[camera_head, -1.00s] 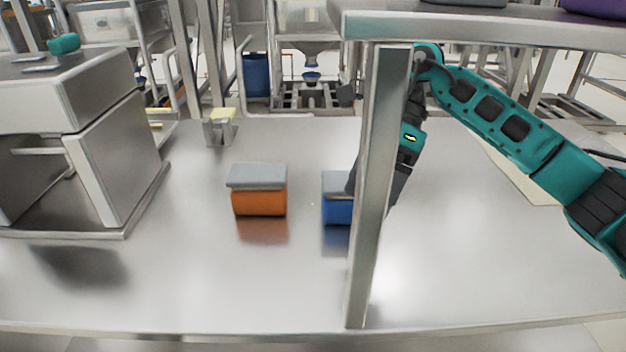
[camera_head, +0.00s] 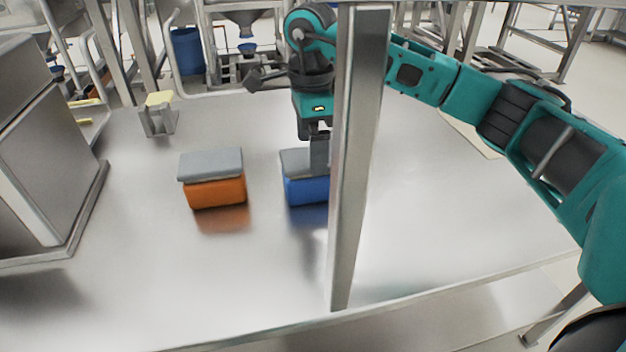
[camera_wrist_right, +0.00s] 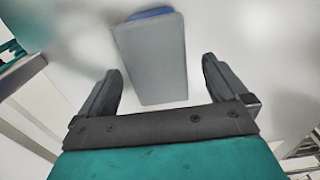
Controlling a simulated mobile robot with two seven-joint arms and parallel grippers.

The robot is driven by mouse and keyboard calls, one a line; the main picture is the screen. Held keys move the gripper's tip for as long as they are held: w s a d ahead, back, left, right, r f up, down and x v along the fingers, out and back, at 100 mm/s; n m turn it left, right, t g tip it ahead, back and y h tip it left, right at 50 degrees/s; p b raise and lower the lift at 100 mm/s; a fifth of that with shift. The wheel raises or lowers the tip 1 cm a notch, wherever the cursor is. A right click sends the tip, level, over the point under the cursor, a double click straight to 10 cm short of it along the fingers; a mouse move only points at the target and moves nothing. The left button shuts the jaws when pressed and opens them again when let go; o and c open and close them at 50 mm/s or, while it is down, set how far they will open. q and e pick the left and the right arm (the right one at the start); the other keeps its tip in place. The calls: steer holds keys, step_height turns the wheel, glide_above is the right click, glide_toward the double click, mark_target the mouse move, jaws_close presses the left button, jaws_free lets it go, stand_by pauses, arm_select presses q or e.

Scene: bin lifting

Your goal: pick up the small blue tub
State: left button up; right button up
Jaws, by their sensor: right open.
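The small blue tub (camera_head: 306,191) with a grey lid stands upright on the steel table, partly hidden by the metal post in the head view. In the right wrist view its grey lid (camera_wrist_right: 152,58) lies ahead of and partly between the fingers, with a strip of blue at its far end. My right gripper (camera_head: 320,152) points down at the tub, its fingers partly hidden by the post. In the wrist view my right gripper (camera_wrist_right: 163,80) is open and empty, one finger to each side of the lid's near end. My left gripper is not in view.
An orange tub (camera_head: 216,192) with a grey lid stands left of the blue one, with a gap between. The metal post (camera_head: 352,200) rises at the table's front. A steel machine (camera_head: 50,160) stands at the left. The table (camera_head: 200,290) is clear in front.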

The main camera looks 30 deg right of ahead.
mark_target(313, 180)
steer(key=f, duration=0.4)
steer(key=shift+s+f, duration=0.2)
steer(key=shift+f, duration=0.1)
